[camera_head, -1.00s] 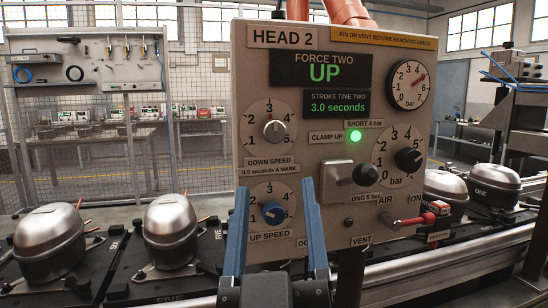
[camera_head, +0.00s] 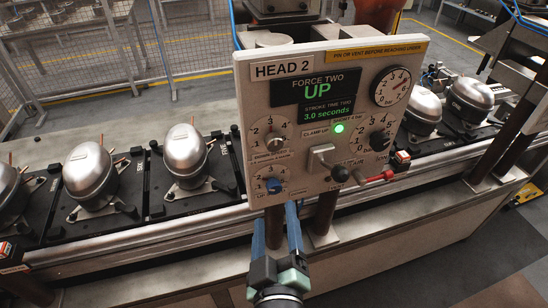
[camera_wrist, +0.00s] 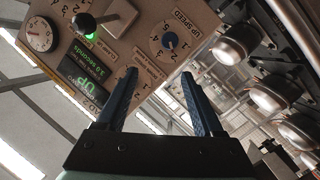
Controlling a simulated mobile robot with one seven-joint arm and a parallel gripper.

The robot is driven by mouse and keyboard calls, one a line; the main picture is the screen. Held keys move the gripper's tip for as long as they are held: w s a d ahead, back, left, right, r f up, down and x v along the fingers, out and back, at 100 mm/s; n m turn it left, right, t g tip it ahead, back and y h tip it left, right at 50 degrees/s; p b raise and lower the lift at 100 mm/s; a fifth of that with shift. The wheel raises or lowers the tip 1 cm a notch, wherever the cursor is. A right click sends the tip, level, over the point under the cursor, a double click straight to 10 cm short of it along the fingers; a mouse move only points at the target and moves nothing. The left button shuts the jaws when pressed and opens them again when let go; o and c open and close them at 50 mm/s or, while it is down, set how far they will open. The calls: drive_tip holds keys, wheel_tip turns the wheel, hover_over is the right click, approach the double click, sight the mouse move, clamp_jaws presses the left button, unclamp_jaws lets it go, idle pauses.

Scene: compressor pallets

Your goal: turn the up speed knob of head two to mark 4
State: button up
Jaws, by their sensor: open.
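The up speed knob (camera_head: 274,186) is blue and sits on a round numbered dial at the lower left of the HEAD 2 panel (camera_head: 290,95). In the wrist view the blue knob (camera_wrist: 170,40) shows on its dial beyond my fingers; its pointer is too small to read surely. My gripper (camera_head: 275,214) is open and empty, with two blue fingers in front of the panel's lower edge, just below the knob in the head view. In the wrist view my gripper (camera_wrist: 158,75) has its fingertips apart from the dial. The display (camera_head: 316,88) reads UP and 3.0 seconds.
The down speed knob (camera_head: 273,141) is just above. A black-knobbed lever (camera_head: 340,173) and a red-handled air valve (camera_head: 376,178) stick out to the right. A green lamp (camera_head: 339,129) is lit. Silver compressors (camera_head: 90,170) stand on pallets along the line behind.

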sight(274, 190)
drive_tip(key=shift+n+g, duration=0.6)
drive_tip(key=shift+g, duration=0.3)
drive_tip(key=p+x, duration=0.5)
drive_tip(key=x, duration=0.1)
drive_tip(key=f+p+x, duration=0.1)
drive_tip(key=p+x, duration=0.2)
drive_tip(key=shift+w+d+p, duration=0.1)
drive_tip(key=shift+w+p, duration=0.1)
drive_tip(key=shift+p, duration=0.15)
drive_tip(key=shift+c, duration=0.3)
clamp_jaws()
